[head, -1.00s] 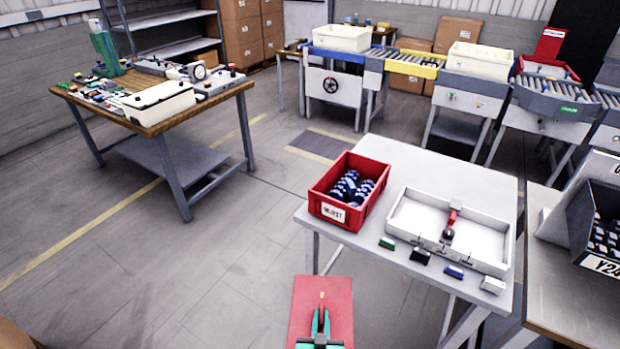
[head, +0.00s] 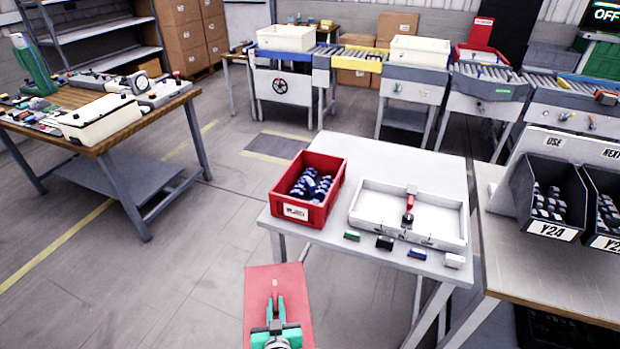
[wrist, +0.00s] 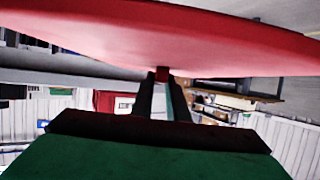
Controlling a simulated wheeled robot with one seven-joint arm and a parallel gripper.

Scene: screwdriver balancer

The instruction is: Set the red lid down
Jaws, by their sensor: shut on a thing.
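The red lid (head: 262,289) is a flat red panel held low in front of me, left of the near table's front edge in the head view. My gripper (head: 275,297) is shut on the lid near its middle. In the wrist view the lid (wrist: 150,38) spans the top of the picture, and my gripper's fingers (wrist: 162,95) meet a small red part on it. The lid appears clear of the table.
The near table (head: 385,154) carries a red crate (head: 307,211) of blue-and-white parts, a white tray (head: 378,225) and several small coloured blocks along its front edge. A wooden table (head: 100,149) stands left. Bare floor (head: 130,280) lies between them.

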